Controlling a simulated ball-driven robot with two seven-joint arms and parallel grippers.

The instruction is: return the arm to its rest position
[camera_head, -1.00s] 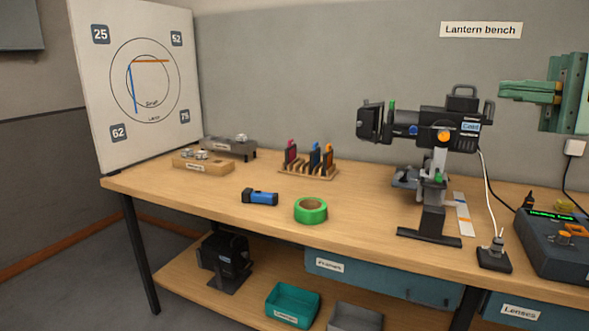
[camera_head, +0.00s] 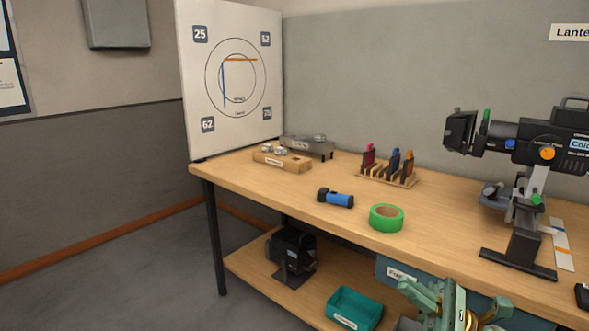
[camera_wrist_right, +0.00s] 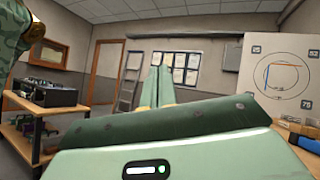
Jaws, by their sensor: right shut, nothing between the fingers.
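My right gripper (camera_head: 412,290) is at the bottom right of the head view, low in front of the bench's front edge, with a pale green arm link behind it. In the right wrist view its two fingers (camera_wrist_right: 158,86) stand side by side, closed together with nothing between them. It is apart from everything on the bench. My left gripper is not in view.
The wooden bench (camera_head: 265,180) carries a green tape roll (camera_head: 387,224), a blue torch (camera_head: 336,198), a filter rack (camera_head: 376,176) and a black lantern (camera_head: 505,140) on a stand. A teal bin (camera_head: 357,308) sits on the lower shelf. The floor at left is clear.

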